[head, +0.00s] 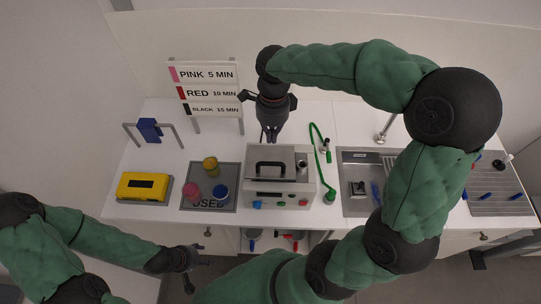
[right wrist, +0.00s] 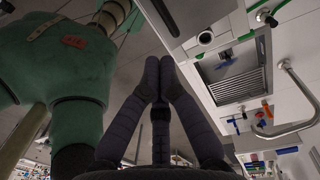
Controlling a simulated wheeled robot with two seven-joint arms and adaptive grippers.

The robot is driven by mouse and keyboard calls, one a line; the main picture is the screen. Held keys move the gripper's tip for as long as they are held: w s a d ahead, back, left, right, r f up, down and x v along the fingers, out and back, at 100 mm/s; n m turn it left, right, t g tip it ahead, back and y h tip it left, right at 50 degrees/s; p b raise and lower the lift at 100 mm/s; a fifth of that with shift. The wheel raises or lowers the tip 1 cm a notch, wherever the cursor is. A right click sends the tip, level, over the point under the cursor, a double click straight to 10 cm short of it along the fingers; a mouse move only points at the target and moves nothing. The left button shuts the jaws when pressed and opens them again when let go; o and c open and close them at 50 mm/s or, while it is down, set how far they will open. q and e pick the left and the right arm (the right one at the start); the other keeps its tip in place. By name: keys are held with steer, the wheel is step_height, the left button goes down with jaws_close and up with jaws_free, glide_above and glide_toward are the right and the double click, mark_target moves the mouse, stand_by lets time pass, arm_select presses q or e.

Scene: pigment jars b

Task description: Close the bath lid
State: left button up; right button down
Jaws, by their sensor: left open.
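The bath (head: 280,198) is a light grey box on the counter with small coloured knobs on its front. Its grey lid (head: 285,156) has a black arched handle (head: 275,166) and appears to lie flat over the top; I cannot tell whether it is fully seated. My right gripper (head: 271,139) points down just behind the lid's back edge, with its fingers together and nothing visible between them. In the right wrist view its fingertips (right wrist: 160,64) meet. My left gripper (head: 193,268) is open and empty in front of the counter, low and left of the bath.
A yellow box (head: 144,186) is further left. A green hose (head: 320,145) and a sink (head: 357,205) are to the right. A sign (head: 207,76) stands behind.

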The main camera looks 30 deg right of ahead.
steer(key=p, duration=0.2)
glide_above(271, 176)
steer(key=w, duration=0.2)
steer(key=f, duration=0.8)
steer(key=d+f, duration=0.1)
steer(key=f, duration=0.3)
steer(key=shift+s, duration=0.15)
steer(key=f+b, duration=0.1)
steer(key=b, duration=0.1)
steer(key=s+a+f+b, duration=0.1)
steer(key=b, duration=0.1)
steer(key=s+f+b, duration=0.1)
steer(key=f+b, duration=0.1)
steer(key=b, duration=0.1)
steer(key=shift+a, duration=0.2)
steer(key=shift+s+a+f+b, duration=0.1)
steer(key=shift+s+f+b, duration=0.15)
steer(key=shift+b, duration=0.15)
steer(key=shift+s, duration=0.15)
